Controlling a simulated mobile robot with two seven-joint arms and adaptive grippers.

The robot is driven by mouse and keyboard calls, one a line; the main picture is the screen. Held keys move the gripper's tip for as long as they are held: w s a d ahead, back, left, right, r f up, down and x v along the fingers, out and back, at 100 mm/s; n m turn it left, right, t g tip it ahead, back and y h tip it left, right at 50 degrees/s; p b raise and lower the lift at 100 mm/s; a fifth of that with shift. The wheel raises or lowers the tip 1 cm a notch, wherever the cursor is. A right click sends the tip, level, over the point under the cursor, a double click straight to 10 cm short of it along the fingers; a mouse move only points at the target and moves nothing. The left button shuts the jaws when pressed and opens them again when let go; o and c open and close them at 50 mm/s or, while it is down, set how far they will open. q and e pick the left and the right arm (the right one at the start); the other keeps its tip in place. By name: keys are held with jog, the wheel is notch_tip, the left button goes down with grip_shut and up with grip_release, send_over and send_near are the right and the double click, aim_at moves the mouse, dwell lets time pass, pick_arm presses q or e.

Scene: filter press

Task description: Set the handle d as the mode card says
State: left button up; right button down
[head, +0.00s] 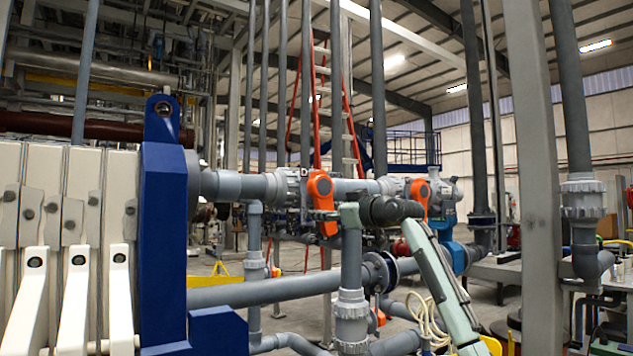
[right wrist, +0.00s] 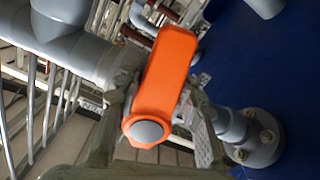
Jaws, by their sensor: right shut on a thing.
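An orange valve handle (head: 320,186), which I take to be handle d, sits on the grey horizontal pipe just right of the blue press end plate. It points down with a slight tilt. In the right wrist view the handle (right wrist: 162,75) fills the middle, with a grey round cap at its near end. My right gripper (head: 332,218) reaches it from the right, and its fingers (right wrist: 160,108) stand on both sides of the handle, shut on it. The exact finger contact is partly hidden. The mode card cannot be made out. My left gripper is not in view.
A second orange handle (head: 418,194) is on the same pipe line, behind my right arm. The blue end plate (head: 163,230) and white filter plates (head: 75,185) stand at the left. Grey pipes (head: 270,292) run below, and a grey column (head: 535,150) stands at the right.

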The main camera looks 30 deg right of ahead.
jog(key=shift+s+d+r+n+p, duration=0.1)
jog(key=shift+d+r+n+p, duration=0.45)
jog(key=shift+d+n, duration=0.25)
jog(key=shift+d+r+n+b, duration=0.1)
jog(key=shift+d+n+b, duration=0.2)
jog(key=shift+n, duration=0.3)
jog(key=r+n, duration=0.1)
jog(key=n, duration=0.1)
jog(key=d+r+n, duration=0.1)
jog(key=n, duration=0.2)
jog(key=d+r+n, duration=0.1)
jog(key=n, duration=0.2)
jog(key=shift+d+r, duration=0.25)
jog(key=shift+r, duration=0.1)
jog(key=r+n, duration=0.1)
jog(key=n, duration=0.1)
jog(key=r+n, duration=0.1)
jog(key=n, duration=0.1)
jog(key=c, duration=1)
grip_release()
jog(key=shift+a+f, duration=0.1)
jog(key=shift+f, duration=0.05)
jog(key=shift+o, duration=0.2)
jog(key=shift+w+f, duration=0.15)
jog(key=shift+w, duration=0.05)
